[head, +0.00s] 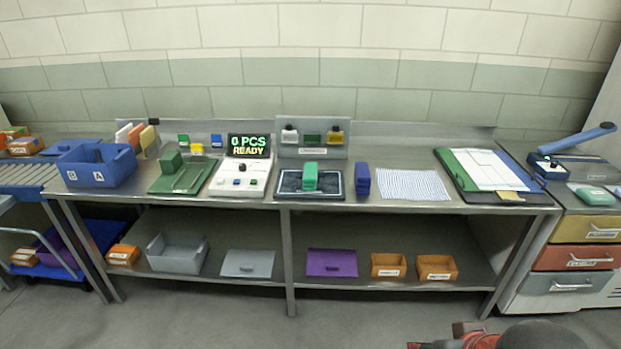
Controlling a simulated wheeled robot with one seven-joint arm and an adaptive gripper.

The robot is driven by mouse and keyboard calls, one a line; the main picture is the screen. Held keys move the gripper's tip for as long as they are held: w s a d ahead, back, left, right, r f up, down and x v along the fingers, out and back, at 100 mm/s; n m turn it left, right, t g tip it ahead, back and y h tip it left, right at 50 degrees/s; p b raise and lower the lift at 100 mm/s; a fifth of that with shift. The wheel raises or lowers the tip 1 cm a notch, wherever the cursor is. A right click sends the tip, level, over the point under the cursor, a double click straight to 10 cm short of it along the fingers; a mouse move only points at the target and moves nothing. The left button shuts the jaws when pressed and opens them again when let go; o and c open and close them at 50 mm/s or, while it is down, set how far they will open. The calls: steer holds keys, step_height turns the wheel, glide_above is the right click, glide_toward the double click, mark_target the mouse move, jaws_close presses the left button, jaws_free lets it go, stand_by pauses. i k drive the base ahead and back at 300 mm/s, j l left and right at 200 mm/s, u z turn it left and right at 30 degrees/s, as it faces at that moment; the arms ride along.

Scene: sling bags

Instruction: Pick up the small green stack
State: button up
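A small bright green stack (310,177) stands upright on a dark square pad with a light border (288,187), near the middle of the steel workbench. A darker green block (171,161) sits at the back of a green tray (190,182) further left. Red and dark parts at the bottom edge, right of centre, seem to be the end of my arm with my gripper (463,338). They are cut off by the frame and well in front of the bench, far from the green stack. Its fingers cannot be made out clearly.
A blue stack (362,179) stands close right of the pad. A white counter unit (240,178) with a lit display is on its left, and a grey panel with small samples (313,150) is behind it. A striped sheet (412,184) lies right. The floor in front is clear.

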mark_target(309, 175)
steer(key=i+j+u, duration=0.2)
steer(key=i+j, duration=0.15)
steer(key=i+j+u, duration=0.15)
steer(key=i+j, duration=0.2)
steer(key=i, duration=0.15)
steer(key=i+j+u, duration=0.2)
steer(key=i, duration=0.25)
steer(key=i+l, duration=0.1)
steer(key=i, duration=0.15)
